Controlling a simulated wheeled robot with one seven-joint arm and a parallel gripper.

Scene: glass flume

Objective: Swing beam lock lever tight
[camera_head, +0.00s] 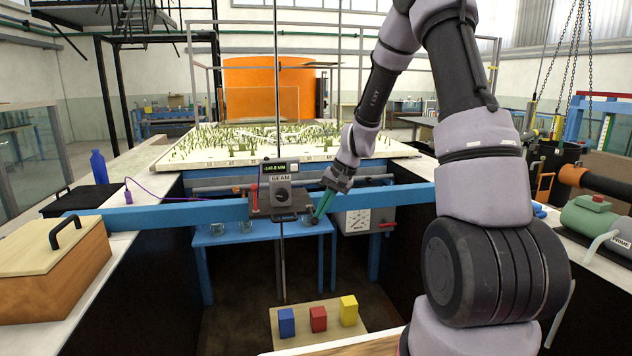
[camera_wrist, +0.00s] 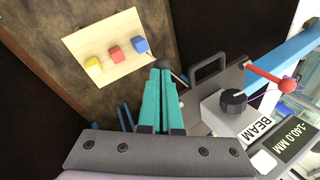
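The grey carriage marked BEAM (camera_head: 282,187) sits on the blue beam (camera_head: 160,216); its display reads about -140.0 MM. A short lever with a dark ball knob (camera_head: 314,221) sticks out at its lower right; the knob also shows in the wrist view (camera_wrist: 163,62). My gripper (camera_head: 321,208) is at the carriage's right side, pointing down at the knob. In the wrist view its teal fingers (camera_wrist: 161,75) are together, with their tips at the ball. The ball seems to lie just beyond the tips; whether they touch it is unclear.
A red-knobbed lever (camera_wrist: 285,86) and a black dial (camera_wrist: 233,100) are on the carriage. Blue, red and yellow blocks stand on a board (camera_head: 290,335) below. A wooden box (camera_head: 55,270) is at left, a grey gauge box (camera_head: 366,220) behind my gripper.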

